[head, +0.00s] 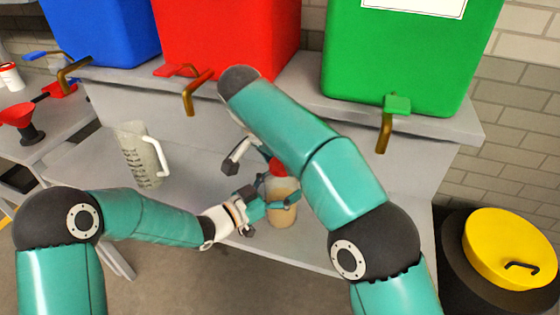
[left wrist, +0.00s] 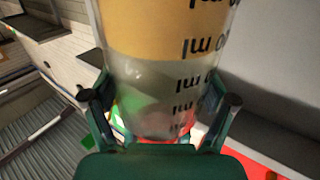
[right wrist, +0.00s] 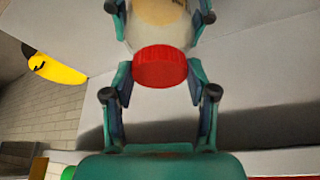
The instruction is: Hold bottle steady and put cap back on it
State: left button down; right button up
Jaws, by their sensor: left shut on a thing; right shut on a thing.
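The bottle (head: 283,212) is clear, with tan contents, and stands upright over the grey bench. My left gripper (head: 280,203) is shut around its body from the left. In the left wrist view the bottle (left wrist: 155,75) fills the middle between the fingers, with its volume print upside down. The red cap (head: 278,167) is at the bottle's top. In the right wrist view the cap (right wrist: 158,66) lies between the fingertips of my right gripper (right wrist: 158,74), which is shut on it. The cap meets the bottle's top there; I cannot tell how tightly it sits. My right arm partly hides the right gripper in the head view.
A clear measuring jug (head: 140,155) stands on the bench to the left. Blue (head: 105,30), red (head: 225,40) and green (head: 400,55) tanks with taps stand on the raised shelf behind. A yellow-lidded bin (head: 510,250) is at right. A red funnel (head: 17,115) is at far left.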

pick_arm(q)
jog(key=shift+s+d, duration=0.2)
pick_arm(e)
jog(key=shift+m+g, duration=0.3)
jog(key=shift+m, duration=0.8)
jog(key=o, duration=0.6)
jog(key=shift+a, duration=0.1)
pick_arm(q)
jog(key=shift+a, duration=0.1)
pick_arm(e)
jog(key=o, duration=0.5)
pick_arm(q)
grip_release()
jog(key=v, duration=1.2)
jog(key=shift+w+a, duration=0.1)
jog(key=shift+w, duration=0.05)
